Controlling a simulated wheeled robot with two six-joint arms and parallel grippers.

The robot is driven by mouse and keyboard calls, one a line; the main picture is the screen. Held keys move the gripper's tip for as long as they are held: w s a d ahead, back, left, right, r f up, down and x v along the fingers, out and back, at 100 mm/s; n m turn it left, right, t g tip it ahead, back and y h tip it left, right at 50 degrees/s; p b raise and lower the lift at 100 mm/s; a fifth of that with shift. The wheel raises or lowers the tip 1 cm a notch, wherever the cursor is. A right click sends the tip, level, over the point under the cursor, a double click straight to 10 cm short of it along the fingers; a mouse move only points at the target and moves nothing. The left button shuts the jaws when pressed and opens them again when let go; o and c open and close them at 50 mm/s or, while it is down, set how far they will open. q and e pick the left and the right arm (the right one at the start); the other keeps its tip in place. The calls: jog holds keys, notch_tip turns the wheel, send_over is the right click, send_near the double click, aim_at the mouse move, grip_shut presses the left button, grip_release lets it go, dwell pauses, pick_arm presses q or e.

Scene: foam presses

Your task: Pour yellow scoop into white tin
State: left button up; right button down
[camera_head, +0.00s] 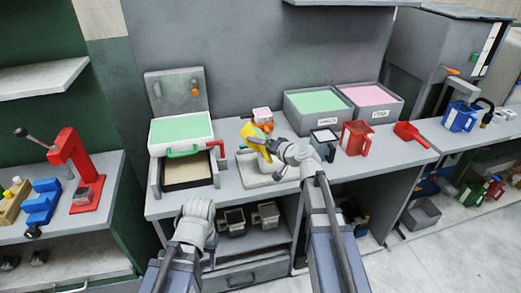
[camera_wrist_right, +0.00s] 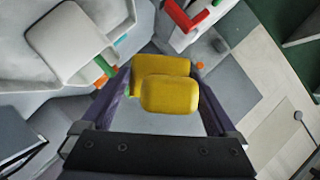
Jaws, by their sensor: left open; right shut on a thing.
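A yellow scoop (camera_head: 256,138) is held by my right gripper (camera_head: 271,147) above the middle of the bench. In the right wrist view the yellow scoop (camera_wrist_right: 170,88) lies between the two fingers, which are shut on it. Its inside and any contents are hidden. A pale, whitish container (camera_head: 256,172) stands below the scoop, partly hidden by my right arm; I cannot tell surely whether it is the white tin. My left gripper (camera_head: 211,250) is low in front of the bench, apart from the scoop, and mostly hidden behind its pale wrist. It is open.
A white tray with green foam (camera_head: 181,129) stands at the left of the bench. Grey bins with green (camera_head: 318,102) and pink foam (camera_head: 368,96) stand at the back. A red jug (camera_head: 355,138) and red scoop (camera_head: 409,134) are at right. A red press (camera_head: 78,165) stands far left.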

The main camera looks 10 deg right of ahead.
jog(key=m+b, duration=0.1)
jog(key=m+y+b, duration=0.1)
jog(key=t+y+b, duration=0.1)
jog(key=shift+d+f+m, duration=0.25)
jog(key=shift+d+m, duration=0.1)
jog(key=shift+m, duration=0.05)
jog(key=shift+w+d+f+m+t+y+b, duration=0.1)
jog(key=shift+d+m+t+y+b, duration=0.45)
jog(key=shift+m+b, duration=0.95)
jog(key=shift+d+m+t+y+b, duration=0.3)
jog(key=shift+m+t+b, duration=0.5)
jog(key=shift+m+b, duration=0.65)
jog(key=shift+w+d+f+m+t+y+b, duration=0.1)
jog(key=shift+d+m+t+y+b, duration=0.4)
jog(key=shift+m+b, duration=0.95)
jog(key=shift+r, duration=0.1)
